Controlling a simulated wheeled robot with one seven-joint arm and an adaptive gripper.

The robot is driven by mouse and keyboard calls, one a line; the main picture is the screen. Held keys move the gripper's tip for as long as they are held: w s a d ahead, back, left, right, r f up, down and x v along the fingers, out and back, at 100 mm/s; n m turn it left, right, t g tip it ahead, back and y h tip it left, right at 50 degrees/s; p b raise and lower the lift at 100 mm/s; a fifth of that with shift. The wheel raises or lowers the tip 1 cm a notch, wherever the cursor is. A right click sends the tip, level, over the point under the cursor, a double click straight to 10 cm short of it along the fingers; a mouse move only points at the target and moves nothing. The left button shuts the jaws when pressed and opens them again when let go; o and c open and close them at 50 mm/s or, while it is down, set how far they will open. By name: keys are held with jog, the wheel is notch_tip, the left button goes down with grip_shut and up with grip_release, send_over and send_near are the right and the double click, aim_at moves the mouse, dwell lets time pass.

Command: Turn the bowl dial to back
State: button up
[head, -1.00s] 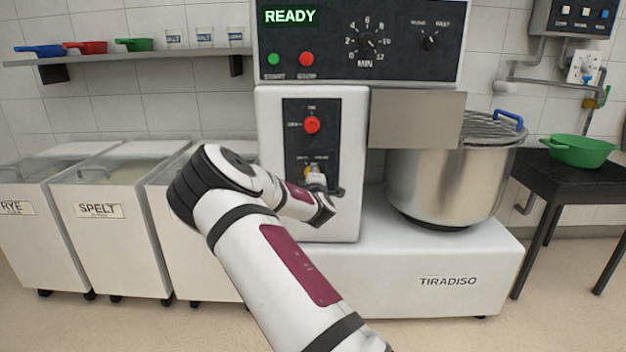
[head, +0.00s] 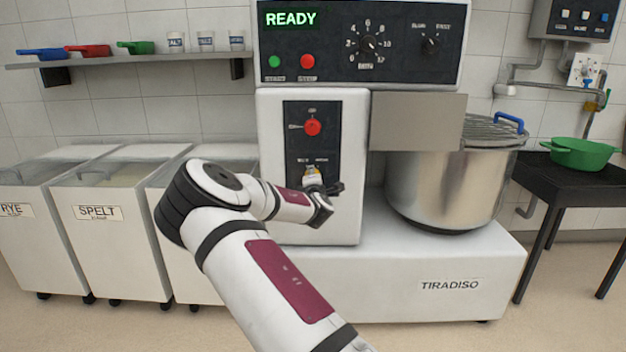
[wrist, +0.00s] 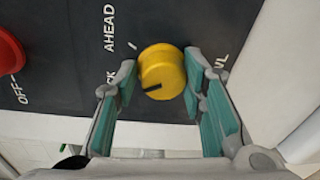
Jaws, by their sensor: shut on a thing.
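The bowl dial is a yellow round knob (wrist: 162,72) with a black pointer line, on the dark lower panel (head: 295,150). In the wrist view the line points left and slightly down, towards the label ending in "CK", which a finger partly covers. The "AHEAD" label lies further up that view. My gripper (wrist: 160,88) has its green-padded fingers on both sides of the knob and is shut on it. In the head view my gripper (head: 318,190) stands at the panel and hides most of the dial.
A red knob (head: 312,127) sits above the dial, with an "OFF" label beside it in the wrist view. The steel mixing bowl (head: 440,190) stands to the right. Flour bins (head: 110,235) stand to the left. The upper display (head: 290,18) reads READY.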

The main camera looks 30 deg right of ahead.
jog(key=o, duration=1.1)
jog(key=shift+a+f, duration=0.15)
jog(key=shift+f, duration=0.3)
jog(key=shift+c, duration=0.2)
jog(key=shift+r, duration=0.2)
jog(key=shift+s, duration=0.1)
jog(key=v, duration=1.1)
jog(key=shift+s+a, duration=0.2)
jog(key=shift+s, duration=0.1)
